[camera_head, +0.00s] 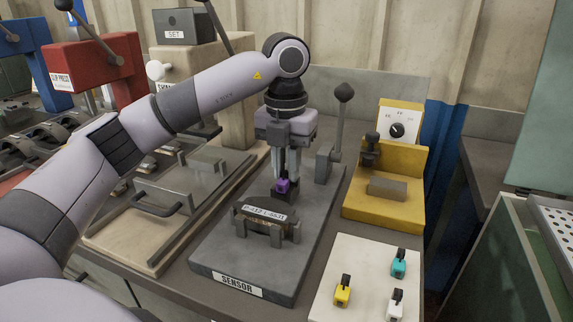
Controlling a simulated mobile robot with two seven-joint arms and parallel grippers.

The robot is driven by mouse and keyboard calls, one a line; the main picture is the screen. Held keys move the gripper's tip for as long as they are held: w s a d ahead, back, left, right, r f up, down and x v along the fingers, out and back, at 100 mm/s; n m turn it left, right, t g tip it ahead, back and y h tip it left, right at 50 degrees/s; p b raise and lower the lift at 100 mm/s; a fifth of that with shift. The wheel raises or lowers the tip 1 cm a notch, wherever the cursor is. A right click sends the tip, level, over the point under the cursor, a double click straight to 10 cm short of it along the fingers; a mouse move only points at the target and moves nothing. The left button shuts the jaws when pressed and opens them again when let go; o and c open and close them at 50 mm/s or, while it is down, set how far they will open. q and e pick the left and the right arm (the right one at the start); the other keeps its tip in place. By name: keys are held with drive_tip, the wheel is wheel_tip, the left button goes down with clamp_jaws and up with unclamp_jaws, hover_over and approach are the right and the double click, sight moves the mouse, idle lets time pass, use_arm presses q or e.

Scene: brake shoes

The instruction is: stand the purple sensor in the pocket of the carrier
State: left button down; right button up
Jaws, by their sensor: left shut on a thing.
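The purple sensor (283,187) is between the fingertips of my left gripper (287,177). The gripper comes down from above and is shut on it. It holds the sensor just behind the labelled carrier (268,224), over the grey station plate marked SENSOR (305,262). The carrier is a dark curved piece with a white label on top, resting between metal supports. I cannot make out its pocket, and whether the sensor touches anything is too small to tell. My right gripper is not in view.
A white mat (344,253) at the front right bears a yellow sensor (343,291), a teal sensor (399,264) and a white sensor (395,304). An upright lever (337,130) stands right of my gripper, near a yellow fixture (415,190) with a dial. A wooden-based station (125,243) lies left.

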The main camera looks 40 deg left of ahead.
use_arm(q)
drive_tip(key=c, duration=1.1)
unclamp_jaws()
drive_tip(key=shift+s+f, duration=0.15)
drive_tip(key=shift+f, duration=0.45)
drive_tip(key=shift+d, duration=0.15)
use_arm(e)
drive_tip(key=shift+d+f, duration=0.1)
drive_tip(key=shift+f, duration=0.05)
use_arm(q)
drive_tip(key=shift+a+r, duration=0.1)
drive_tip(key=shift+a, duration=0.1)
drive_tip(key=shift+r+p, duration=2.1)
drive_tip(key=shift+r, duration=4.55)
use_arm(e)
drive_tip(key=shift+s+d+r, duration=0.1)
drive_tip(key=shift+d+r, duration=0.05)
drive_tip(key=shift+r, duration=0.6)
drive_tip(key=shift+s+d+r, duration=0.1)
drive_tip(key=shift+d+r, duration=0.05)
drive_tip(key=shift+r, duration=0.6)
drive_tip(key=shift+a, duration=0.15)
